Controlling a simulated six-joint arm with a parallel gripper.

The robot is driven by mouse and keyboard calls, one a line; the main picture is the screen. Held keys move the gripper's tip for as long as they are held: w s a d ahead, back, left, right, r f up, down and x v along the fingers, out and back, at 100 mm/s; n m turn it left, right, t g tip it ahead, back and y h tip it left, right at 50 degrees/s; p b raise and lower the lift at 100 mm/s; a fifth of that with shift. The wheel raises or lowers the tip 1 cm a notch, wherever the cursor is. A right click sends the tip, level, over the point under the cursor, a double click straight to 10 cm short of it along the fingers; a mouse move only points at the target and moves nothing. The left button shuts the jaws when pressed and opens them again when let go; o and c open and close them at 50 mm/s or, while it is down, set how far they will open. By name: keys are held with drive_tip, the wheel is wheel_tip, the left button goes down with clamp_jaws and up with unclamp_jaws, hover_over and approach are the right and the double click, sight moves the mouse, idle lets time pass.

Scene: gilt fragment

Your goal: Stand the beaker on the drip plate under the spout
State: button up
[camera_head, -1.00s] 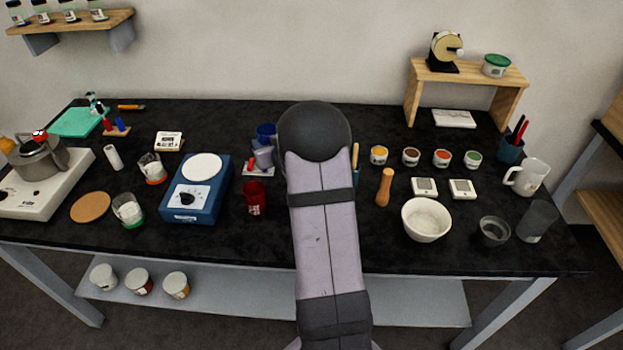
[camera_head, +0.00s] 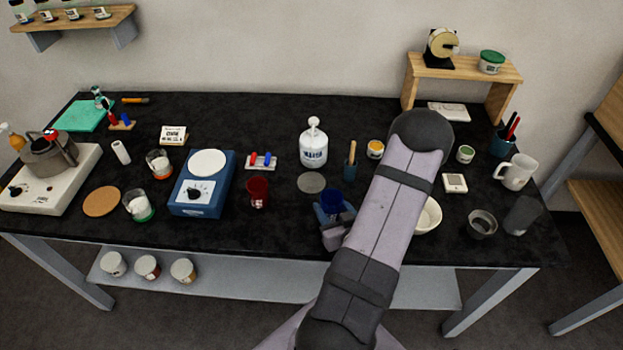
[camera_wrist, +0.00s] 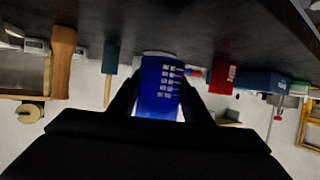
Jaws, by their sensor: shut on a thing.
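My gripper (camera_head: 334,217) is shut on a blue beaker (camera_head: 332,201), in front of and to the right of a grey round drip plate (camera_head: 311,182). The beaker fills the middle of the wrist view (camera_wrist: 159,86), between the two dark fingers, with pale markings on its side. I cannot tell how high it is above the bench. The drip plate is bare and lies flat on the bench, in front of a white pump bottle (camera_head: 313,147) whose spout (camera_head: 313,122) is at its top.
My arm partly hides a white bowl (camera_head: 429,216). The bench between red beaker and plate is clear.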

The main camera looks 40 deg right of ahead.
sight(327, 201)
drive_tip(key=shift+s+a, duration=0.4)
drive_tip(key=shift+s, duration=0.45)
drive_tip(key=shift+w, duration=0.1)
drive_tip(key=shift+w+d+f+b, duration=0.15)
drive_tip(key=shift+w+d+b, duration=0.15)
drive_tip(key=shift+w+b, duration=0.4)
drive_tip(key=w+b, duration=0.1)
drive_tip(key=w+d+b, duration=0.1)
drive_tip(key=b, duration=0.1)
drive_tip(key=w+b, duration=0.1)
drive_tip(key=b, duration=0.1)
drive_tip(key=shift+w+d+f, duration=0.15)
drive_tip(key=shift+w+d, duration=0.15)
drive_tip(key=shift+w, duration=0.1)
drive_tip(key=w+b, duration=0.1)
drive_tip(key=b, duration=0.1)
drive_tip(key=w+b, duration=0.1)
drive_tip(key=b, duration=0.2)
drive_tip(key=shift+d, duration=0.4)
drive_tip(key=w+d, duration=0.1)
drive_tip(key=w, duration=0.1)
drive_tip(key=w+d, duration=0.1)
drive_tip(key=w, duration=0.2)
drive_tip(key=w+d, duration=0.1)
drive_tip(key=w, duration=0.2)
drive_tip(key=shift+w+d+r, duration=0.25)
drive_tip(key=shift+d+r, duration=0.1)
drive_tip(key=shift+w, duration=0.15)
